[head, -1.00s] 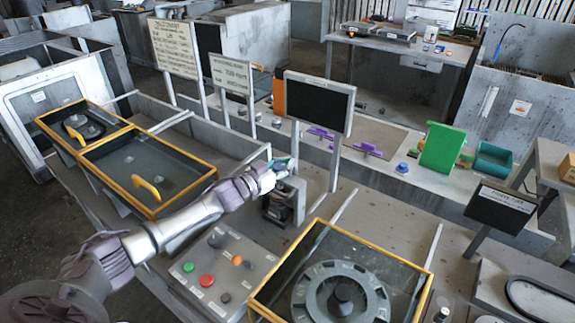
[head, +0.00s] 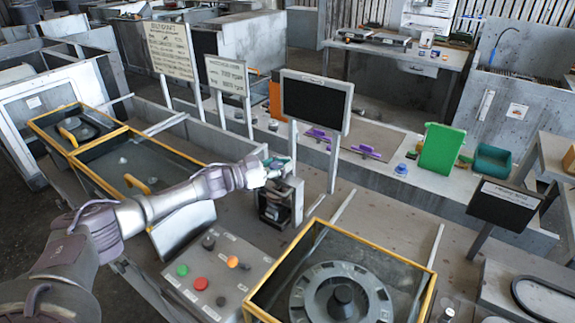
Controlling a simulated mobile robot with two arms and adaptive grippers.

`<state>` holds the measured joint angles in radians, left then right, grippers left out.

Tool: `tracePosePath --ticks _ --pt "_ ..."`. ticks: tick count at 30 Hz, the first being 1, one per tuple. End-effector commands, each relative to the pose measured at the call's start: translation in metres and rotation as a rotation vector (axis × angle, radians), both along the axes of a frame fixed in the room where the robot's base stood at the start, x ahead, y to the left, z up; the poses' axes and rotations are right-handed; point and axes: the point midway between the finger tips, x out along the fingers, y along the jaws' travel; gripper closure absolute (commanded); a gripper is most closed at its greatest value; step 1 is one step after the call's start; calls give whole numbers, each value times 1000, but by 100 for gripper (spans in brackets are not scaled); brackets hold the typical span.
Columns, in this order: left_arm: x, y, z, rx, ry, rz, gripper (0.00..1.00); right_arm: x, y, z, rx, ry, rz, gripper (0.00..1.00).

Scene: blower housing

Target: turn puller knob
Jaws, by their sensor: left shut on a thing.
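My left gripper (head: 274,168) reaches in from the left and is at the top of a small dark and grey device (head: 279,200) on the bench. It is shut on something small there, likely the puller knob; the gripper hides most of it. A bit of teal shows at the fingertips. My right gripper is not in view.
A control panel (head: 212,277) with green, red, orange and black knobs lies in front of the device. A yellow-framed glass box (head: 340,285) with a round housing stands at the right. A black screen (head: 314,103) stands behind.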

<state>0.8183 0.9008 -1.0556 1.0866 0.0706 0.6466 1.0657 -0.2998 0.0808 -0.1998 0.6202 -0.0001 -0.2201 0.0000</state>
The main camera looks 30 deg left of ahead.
Motion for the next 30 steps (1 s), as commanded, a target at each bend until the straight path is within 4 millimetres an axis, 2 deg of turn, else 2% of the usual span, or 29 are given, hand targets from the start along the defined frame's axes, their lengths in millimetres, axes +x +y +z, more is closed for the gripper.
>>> tracePosePath --ticks 1,3,4,7,20,30 --pt "-2 5 -6 14 8 6 100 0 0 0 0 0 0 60" --pt "-2 5 -6 14 8 6 100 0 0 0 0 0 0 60" --pt "-2 5 -6 14 8 6 67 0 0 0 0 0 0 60" --pt "-2 4 -6 13 7 6 51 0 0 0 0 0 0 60" --pt "-1 1 0 1 3 36 51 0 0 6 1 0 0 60" --pt "1 4 1 -2 5 276 51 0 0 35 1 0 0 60"
